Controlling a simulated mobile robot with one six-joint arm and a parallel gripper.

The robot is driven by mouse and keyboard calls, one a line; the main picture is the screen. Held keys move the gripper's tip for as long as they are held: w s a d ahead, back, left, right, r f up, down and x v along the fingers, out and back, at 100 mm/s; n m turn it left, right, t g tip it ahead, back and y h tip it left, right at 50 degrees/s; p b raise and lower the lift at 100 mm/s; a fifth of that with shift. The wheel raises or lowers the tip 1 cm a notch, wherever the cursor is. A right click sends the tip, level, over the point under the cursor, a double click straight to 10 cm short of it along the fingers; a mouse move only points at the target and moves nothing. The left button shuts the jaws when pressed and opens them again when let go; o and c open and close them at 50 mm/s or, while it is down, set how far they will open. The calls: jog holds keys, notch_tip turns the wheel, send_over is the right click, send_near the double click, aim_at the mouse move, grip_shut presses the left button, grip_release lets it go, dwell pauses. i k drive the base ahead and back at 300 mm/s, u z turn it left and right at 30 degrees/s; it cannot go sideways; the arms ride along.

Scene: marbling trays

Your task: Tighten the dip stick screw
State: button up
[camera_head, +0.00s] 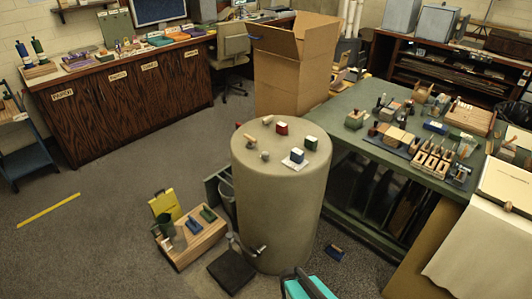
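A large beige drum (284,205) stands upright on the floor in the middle of the view. On its top are a small grey knob-like piece (264,156), an orange-brown piece (249,139) and a tan piece (267,120). I cannot tell whether any of these is the dip stick screw; they are too small. A red block (282,128), a green block (310,142) and a blue-and-white block (297,155) on a white sheet also sit on the top. A tap (259,251) sticks out low on the drum's front. My gripper is not in view.
A crowded green table (360,135) stands right of the drum, and a tall open cardboard box (290,75) behind. A wooden crate (190,240) and a black mat (231,272) lie front left. A teal object (310,288) is cut off below. Open carpet lies left.

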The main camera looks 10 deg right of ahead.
aim_at(265, 155)
jog(key=u, duration=0.1)
jog(key=k, duration=0.6)
jog(key=u, duration=0.55)
jog(key=k, duration=0.75)
jog(key=u, duration=0.75)
jog(key=i, duration=1.45)
jog(key=z, duration=0.4)
jog(key=i, duration=0.45)
jog(key=z, duration=0.25)
